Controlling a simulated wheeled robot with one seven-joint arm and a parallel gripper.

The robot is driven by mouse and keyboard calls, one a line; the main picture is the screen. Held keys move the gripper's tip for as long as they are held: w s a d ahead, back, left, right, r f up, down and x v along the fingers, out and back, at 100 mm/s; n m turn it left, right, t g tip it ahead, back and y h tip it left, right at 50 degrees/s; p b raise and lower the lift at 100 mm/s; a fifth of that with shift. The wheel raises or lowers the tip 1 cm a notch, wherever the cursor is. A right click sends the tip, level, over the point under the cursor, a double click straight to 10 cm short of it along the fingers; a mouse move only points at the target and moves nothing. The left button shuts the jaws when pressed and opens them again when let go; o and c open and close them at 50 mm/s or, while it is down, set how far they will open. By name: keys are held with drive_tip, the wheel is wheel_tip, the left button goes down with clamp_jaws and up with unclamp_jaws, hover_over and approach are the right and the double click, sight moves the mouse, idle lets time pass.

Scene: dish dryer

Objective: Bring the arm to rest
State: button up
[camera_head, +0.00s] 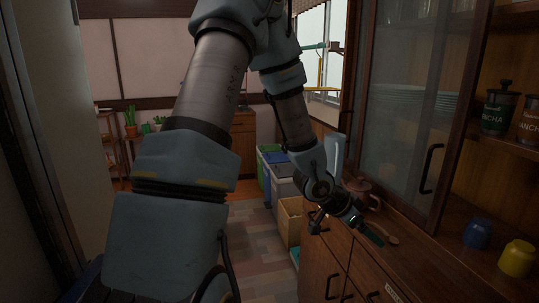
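My arm reaches forward and bends down on the right side of the head view. My gripper (345,233) hangs over the front edge of the wooden counter (430,272). Its two dark fingers look spread apart, with nothing visible between them. One finger is over the cabinet front and the other is over the counter top. Whether either touches the counter cannot be told.
A brown teapot (363,190) stands behind my gripper, and a small wooden item (391,239) lies beside it. A blue cup (477,235) and a yellow cup (516,258) stand at right. A glass-doored cabinet (407,110) rises behind. Bins (282,182) stand beyond; the floor (250,235) is clear.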

drive_tip(key=w+a+r+n+t+y, duration=0.1)
drive_tip(key=a+r+n+y, duration=0.2)
drive_tip(key=a, duration=0.7)
drive_tip(key=w+a+n+t+y, duration=0.15)
drive_tip(key=a+n+y, duration=0.25)
drive_tip(key=a, duration=0.7)
drive_tip(key=s+a+r+n+g+y, duration=0.1)
drive_tip(key=s+a+r+n+g, duration=0.2)
drive_tip(key=s+a+n, duration=0.4)
drive_tip(key=s+a, duration=0.1)
drive_tip(key=a, duration=0.2)
drive_tip(key=shift+s+r, duration=0.2)
drive_tip(key=shift+r, duration=0.1)
